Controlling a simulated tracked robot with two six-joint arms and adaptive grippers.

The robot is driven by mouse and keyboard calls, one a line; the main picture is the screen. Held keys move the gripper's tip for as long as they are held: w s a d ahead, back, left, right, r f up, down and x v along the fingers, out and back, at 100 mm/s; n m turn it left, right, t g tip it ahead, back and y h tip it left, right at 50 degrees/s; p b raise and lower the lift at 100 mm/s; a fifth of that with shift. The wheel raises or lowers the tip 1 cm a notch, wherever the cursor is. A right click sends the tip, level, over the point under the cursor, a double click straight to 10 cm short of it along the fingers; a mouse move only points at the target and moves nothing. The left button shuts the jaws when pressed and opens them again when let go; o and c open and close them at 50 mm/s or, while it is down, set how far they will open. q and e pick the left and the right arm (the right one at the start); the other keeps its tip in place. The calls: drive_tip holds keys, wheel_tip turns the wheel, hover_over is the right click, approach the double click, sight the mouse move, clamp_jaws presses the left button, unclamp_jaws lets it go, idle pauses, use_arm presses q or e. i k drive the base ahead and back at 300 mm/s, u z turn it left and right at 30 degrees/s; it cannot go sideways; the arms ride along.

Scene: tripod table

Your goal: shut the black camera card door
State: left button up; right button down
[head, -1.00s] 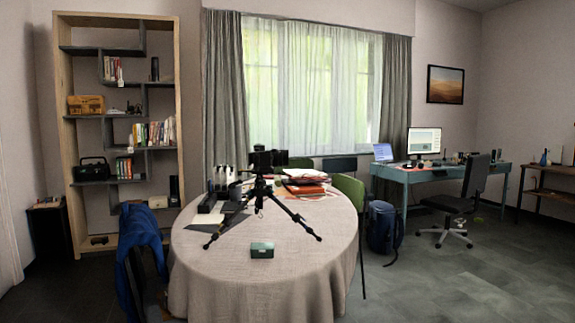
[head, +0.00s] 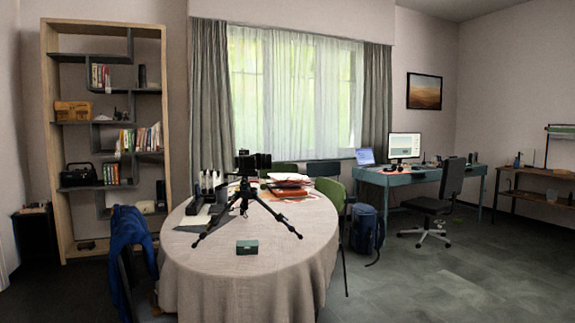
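The black camera (head: 252,162) sits on top of a black tripod (head: 246,200) that stands on the round table (head: 290,262). The camera is small and dark at this distance, and I cannot make out its card door or whether it is open. Neither of my grippers shows in the head view.
Papers and red folders (head: 288,186) are behind the tripod; bottles (head: 209,181) stand left. A chair with a blue jacket (head: 127,240) is at the table's left, a green chair (head: 331,192) at its right.

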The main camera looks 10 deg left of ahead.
sight(250, 162)
drive_tip(key=z, duration=0.15)
drive_tip(key=i, duration=1)
drive_tip(key=u, duration=0.05)
